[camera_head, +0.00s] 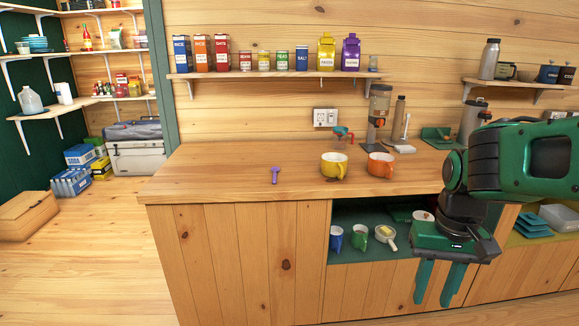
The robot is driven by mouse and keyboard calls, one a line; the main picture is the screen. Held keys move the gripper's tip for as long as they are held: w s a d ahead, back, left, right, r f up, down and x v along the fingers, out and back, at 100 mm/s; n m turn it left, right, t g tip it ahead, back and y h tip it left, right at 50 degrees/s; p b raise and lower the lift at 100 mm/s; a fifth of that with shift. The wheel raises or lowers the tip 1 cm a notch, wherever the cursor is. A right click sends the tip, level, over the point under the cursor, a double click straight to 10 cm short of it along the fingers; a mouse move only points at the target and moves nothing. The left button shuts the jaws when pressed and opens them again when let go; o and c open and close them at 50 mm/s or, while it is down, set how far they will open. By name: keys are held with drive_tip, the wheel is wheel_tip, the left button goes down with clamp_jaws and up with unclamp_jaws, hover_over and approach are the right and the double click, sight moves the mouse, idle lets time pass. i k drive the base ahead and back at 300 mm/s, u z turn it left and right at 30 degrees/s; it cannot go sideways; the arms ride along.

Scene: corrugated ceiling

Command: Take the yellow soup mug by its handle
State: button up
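The yellow soup mug (332,165) stands upright on the wooden counter (230,172), near its front edge. Its handle points toward the front right. An orange mug (381,165) stands just to its right, a small gap away. My gripper (437,284) hangs at the lower right, in front of the cabinet and below the counter top. Its two green fingers point down and are apart, with nothing between them. It is well away from the yellow mug, to the right and lower.
A purple scoop (275,175) lies left of the yellow mug. A small red and teal item (342,134) and a coffee grinder (378,106) stand behind. The counter's left part is clear.

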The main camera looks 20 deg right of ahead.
sight(333, 164)
drive_tip(key=u, duration=0.2)
drive_tip(key=i, duration=1.6)
drive_tip(key=z, duration=0.25)
